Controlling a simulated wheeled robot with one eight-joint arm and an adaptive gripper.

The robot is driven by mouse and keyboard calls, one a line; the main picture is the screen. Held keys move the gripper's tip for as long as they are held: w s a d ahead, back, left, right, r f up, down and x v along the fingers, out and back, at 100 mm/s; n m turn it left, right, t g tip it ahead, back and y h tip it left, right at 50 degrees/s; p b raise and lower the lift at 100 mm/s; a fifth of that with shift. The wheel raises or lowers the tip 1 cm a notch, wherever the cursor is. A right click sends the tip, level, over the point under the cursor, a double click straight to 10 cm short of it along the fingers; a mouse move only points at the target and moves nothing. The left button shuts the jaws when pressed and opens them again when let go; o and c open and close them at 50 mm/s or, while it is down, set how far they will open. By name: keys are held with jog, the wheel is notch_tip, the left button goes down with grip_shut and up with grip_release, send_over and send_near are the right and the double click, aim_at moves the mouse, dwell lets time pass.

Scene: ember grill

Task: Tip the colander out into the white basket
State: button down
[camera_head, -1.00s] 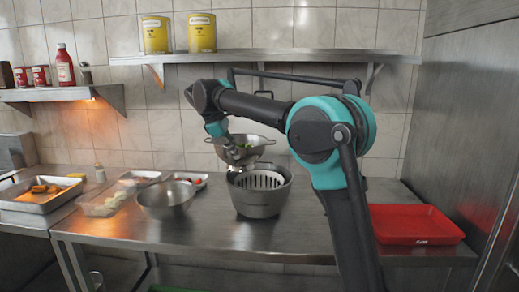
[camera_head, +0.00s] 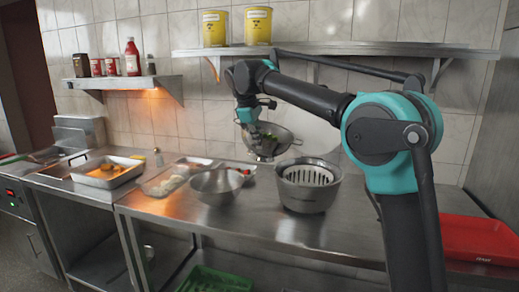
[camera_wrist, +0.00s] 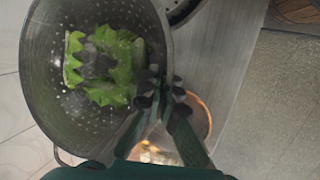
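My gripper (camera_head: 256,138) is shut on the rim of the metal colander (camera_head: 286,140). It also shows in the wrist view (camera_wrist: 160,98), with its fingers closed at the colander's edge. The colander (camera_wrist: 50,95) holds green leaves (camera_wrist: 115,65) and hangs above the counter, seemingly somewhat tilted. The white slotted basket (camera_head: 308,174) sits inside a grey pot (camera_head: 308,198). The colander is up and to the left of the basket, apart from it. I cannot see clearly what lies in the basket.
A metal bowl (camera_head: 217,188) stands left of the pot on the steel counter (camera_head: 255,220). Small trays of food lie behind it. A red tray (camera_head: 478,240) is at the right, beyond my arm. A shelf (camera_head: 340,50) with yellow tins (camera_head: 258,27) runs above.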

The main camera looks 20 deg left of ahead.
jog(key=r+y, duration=0.1)
jog(key=d+r+y, duration=0.1)
jog(key=r+y, duration=0.1)
jog(key=shift+d+r+m+y, duration=0.2)
jog(key=shift+d+m+y, duration=0.2)
jog(key=d+y, duration=0.1)
jog(key=d+r+y, duration=0.1)
jog(key=shift+d+y, duration=0.1)
jog(key=shift+y, duration=0.3)
jog(key=d+f+m+t+y, duration=0.2)
jog(key=d+f+y, duration=0.1)
jog(key=d+y, duration=0.5)
jog(key=d+f+m+t+y, duration=0.3)
jog(key=d+y, duration=0.4)
jog(key=d, duration=0.5)
jog(key=shift+s+y, duration=0.4)
jog(key=shift+s, duration=0.05)
jog(key=shift+d, duration=0.1)
